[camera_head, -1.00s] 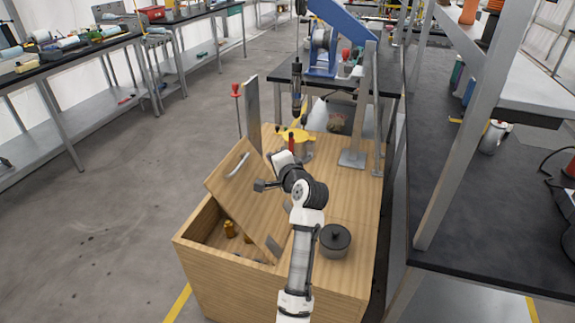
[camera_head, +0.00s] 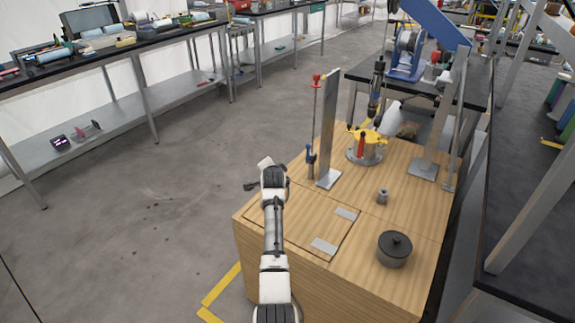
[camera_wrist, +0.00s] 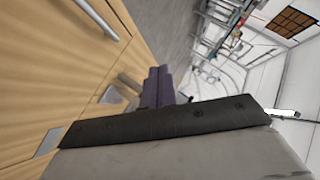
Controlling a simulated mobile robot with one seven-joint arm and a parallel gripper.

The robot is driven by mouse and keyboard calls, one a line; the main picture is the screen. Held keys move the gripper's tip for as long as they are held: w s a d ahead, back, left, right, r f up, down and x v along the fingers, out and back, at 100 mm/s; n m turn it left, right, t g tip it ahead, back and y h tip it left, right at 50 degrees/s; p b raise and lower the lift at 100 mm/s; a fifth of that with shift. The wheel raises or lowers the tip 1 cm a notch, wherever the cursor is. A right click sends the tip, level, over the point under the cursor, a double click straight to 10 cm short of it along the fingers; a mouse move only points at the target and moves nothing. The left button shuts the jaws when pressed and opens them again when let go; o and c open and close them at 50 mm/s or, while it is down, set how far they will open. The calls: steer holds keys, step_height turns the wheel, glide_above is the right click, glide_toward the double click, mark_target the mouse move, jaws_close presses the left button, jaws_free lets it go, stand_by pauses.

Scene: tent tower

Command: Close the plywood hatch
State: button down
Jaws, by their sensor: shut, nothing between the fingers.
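The plywood hatch (camera_head: 315,212) lies flat, level with the top of the wooden chest (camera_head: 420,205), with a thin seam around it. Two grey hinge plates (camera_head: 324,245) show along its right side. In the wrist view a metal handle (camera_wrist: 97,20) crosses the hatch (camera_wrist: 50,60); in the head view my arm hides it. My gripper (camera_head: 250,186) is at the chest's left side, off the hatch in the picture. Its dark fingers (camera_wrist: 158,85) are together and empty in the wrist view.
An upright metal plate (camera_head: 328,130) and a yellow-topped fixture (camera_head: 366,146) stand behind. The floor (camera_head: 150,220) to the left is clear.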

steer(key=shift+n+g+h, duration=0.4)
steer(key=shift+g+h, duration=0.2)
steer(key=a+f+b, duration=0.1)
steer(key=f, duration=0.2)
steer(key=w+f+b, duration=0.1)
steer(key=f+b, duration=0.1)
steer(key=a+f+b, duration=0.1)
steer(key=f+b, duration=0.1)
steer(key=f, duration=0.1)
steer(key=shift+w+a+f, duration=0.35)
steer(key=shift+w, duration=0.05)
steer(key=shift+w+a+f+b, duration=0.15)
steer(key=shift+f+b, duration=0.6)
steer(key=shift+f, duration=0.05)
steer(key=shift+r, duration=0.1)
